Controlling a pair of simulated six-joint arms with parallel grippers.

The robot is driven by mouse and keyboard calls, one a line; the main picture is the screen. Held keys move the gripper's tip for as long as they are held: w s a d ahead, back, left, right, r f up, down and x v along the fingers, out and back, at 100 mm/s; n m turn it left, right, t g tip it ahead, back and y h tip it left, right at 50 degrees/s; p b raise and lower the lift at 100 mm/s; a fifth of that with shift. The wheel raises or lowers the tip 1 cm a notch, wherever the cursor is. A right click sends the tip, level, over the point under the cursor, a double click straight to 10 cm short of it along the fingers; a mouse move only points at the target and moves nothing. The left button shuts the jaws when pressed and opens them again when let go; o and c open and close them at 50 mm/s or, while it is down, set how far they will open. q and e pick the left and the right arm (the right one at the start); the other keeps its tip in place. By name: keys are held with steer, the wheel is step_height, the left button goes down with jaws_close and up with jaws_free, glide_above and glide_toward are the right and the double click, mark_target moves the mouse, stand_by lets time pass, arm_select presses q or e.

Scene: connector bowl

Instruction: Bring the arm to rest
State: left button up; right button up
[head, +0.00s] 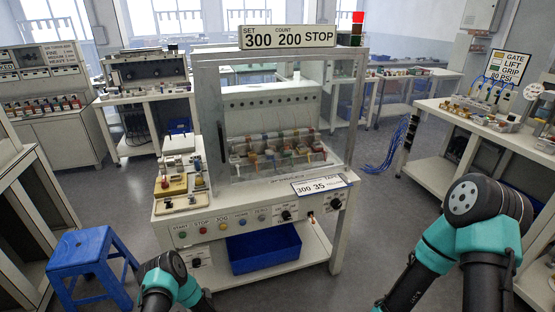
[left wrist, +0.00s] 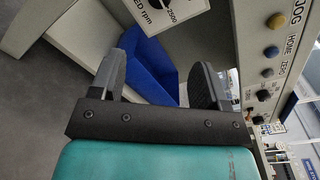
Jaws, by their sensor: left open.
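My left gripper (left wrist: 158,75) is open in the left wrist view, with two dark fingers well apart and nothing between them. Beyond it are the blue bin and the front panel of the machine. In the head view, my left arm (head: 164,280) shows at the bottom edge, in front of the machine's lower left side. Its gripper cannot be made out there. My right arm (head: 480,205) is bent at the lower right, and its gripper is not in view.
The machine (head: 262,197) has a clear guard and a button panel. A blue bin (head: 264,247) sits on its lower shelf; it also shows in the left wrist view (left wrist: 150,68). A blue stool (head: 88,252) stands left. A bench (head: 476,120) stands right. Floor between is clear.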

arm_select(q)
steer(key=s+d+r+n+g+h, duration=0.5)
steer(key=d+r+n+g+h, duration=0.3)
steer(key=n, duration=0.4)
steer(key=s+d+r+n+g+h, duration=0.1)
steer(key=s+d+r+n+g, duration=0.2)
steer(key=s, duration=0.6)
steer(key=s+d+r+n+g+h, duration=0.1)
steer(key=s+d+r+n+g, duration=0.3)
steer(key=s+r+n, duration=0.4)
steer(key=shift+s+d+h, duration=0.15)
steer(key=shift+s+h, duration=0.15)
steer(key=shift+s, duration=0.25)
